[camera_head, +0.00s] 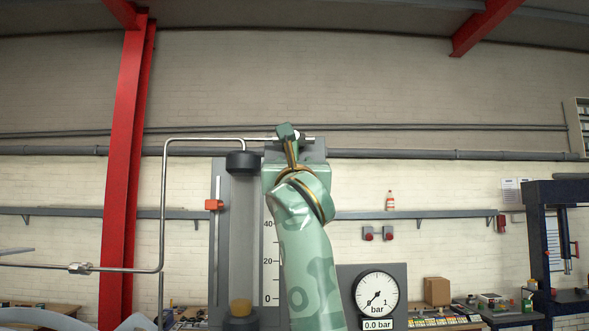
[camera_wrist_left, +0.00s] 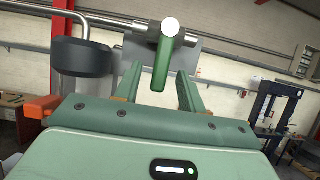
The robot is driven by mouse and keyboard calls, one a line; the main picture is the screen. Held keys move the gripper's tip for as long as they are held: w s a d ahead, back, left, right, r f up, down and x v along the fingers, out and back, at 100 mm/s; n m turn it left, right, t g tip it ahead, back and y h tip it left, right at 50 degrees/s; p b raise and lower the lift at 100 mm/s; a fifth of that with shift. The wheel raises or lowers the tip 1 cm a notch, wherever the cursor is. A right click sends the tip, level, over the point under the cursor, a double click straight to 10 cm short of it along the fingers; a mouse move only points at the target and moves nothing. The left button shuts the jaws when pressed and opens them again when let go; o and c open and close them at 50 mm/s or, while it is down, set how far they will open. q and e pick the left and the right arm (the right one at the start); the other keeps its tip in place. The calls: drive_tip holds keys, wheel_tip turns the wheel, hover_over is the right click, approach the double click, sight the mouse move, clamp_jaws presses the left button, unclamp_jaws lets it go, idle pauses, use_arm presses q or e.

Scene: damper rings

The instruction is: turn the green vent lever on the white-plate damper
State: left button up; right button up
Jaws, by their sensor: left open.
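The green vent lever (camera_wrist_left: 162,62) shows in the left wrist view, hanging from a round white-capped pivot (camera_wrist_left: 170,27). A pale plate (camera_wrist_left: 215,62) is behind it. My left gripper (camera_wrist_left: 160,76) is open, with one finger on each side of the lever; I cannot tell whether either finger touches it. In the head view my green left arm rises in the middle and hides most of the damper. A grey-looking plate (camera_head: 316,149) and a small white cap (camera_head: 297,135) show at its top. My right gripper is not in view.
A dark-capped cylinder (camera_head: 242,162) stands left of my arm, and a dark cap (camera_wrist_left: 82,57) also shows in the wrist view. A thin metal pipe (camera_head: 163,205) runs at the left. A pressure gauge (camera_head: 376,294) is at the lower right. A scale panel (camera_head: 270,260) is partly covered by my arm.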

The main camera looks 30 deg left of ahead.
use_arm(q)
drive_tip(key=shift+s, duration=0.1)
drive_tip(key=b+v, duration=0.5)
drive_tip(key=v, duration=0.1)
idle(0.5)
idle(0.4)
